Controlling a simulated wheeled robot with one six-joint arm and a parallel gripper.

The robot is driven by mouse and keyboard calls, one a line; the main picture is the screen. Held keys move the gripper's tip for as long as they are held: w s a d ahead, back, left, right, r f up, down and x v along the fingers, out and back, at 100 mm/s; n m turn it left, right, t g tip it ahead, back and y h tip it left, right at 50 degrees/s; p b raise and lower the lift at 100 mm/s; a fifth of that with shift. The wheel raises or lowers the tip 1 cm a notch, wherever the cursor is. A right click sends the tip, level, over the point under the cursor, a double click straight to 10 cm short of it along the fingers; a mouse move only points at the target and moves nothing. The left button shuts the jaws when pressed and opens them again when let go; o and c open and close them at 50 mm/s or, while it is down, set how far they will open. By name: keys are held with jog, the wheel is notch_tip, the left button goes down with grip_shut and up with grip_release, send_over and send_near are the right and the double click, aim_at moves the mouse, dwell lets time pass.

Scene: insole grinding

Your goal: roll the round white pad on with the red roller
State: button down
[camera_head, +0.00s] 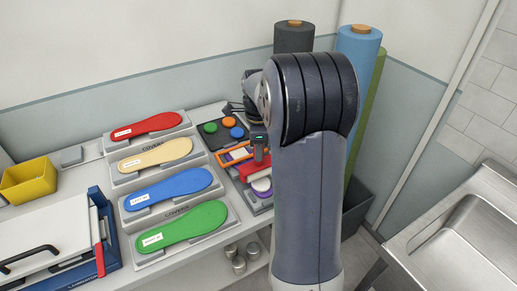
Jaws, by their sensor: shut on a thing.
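My gripper (259,154) points down at the right end of the work table and is shut on the red roller (247,171). The roller shows as a red bar just below and left of the jaws. The round white pad (262,185), pale with a purple tint, lies just in front of the roller on a grey holder. I cannot tell whether the roller touches the pad. My arm hides the area to the right of them.
An orange frame (233,156) lies behind the roller, near a dark tray with green, orange and blue discs (237,132). Red, yellow, blue and green insoles (181,222) sit in grey holders to the left. A steel sink (455,240) stands at right.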

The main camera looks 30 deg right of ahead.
notch_tip(320, 180, up, 5)
jog(key=p, duration=0.3)
jog(key=shift+r+p, duration=0.4)
jog(key=shift+r, duration=0.65)
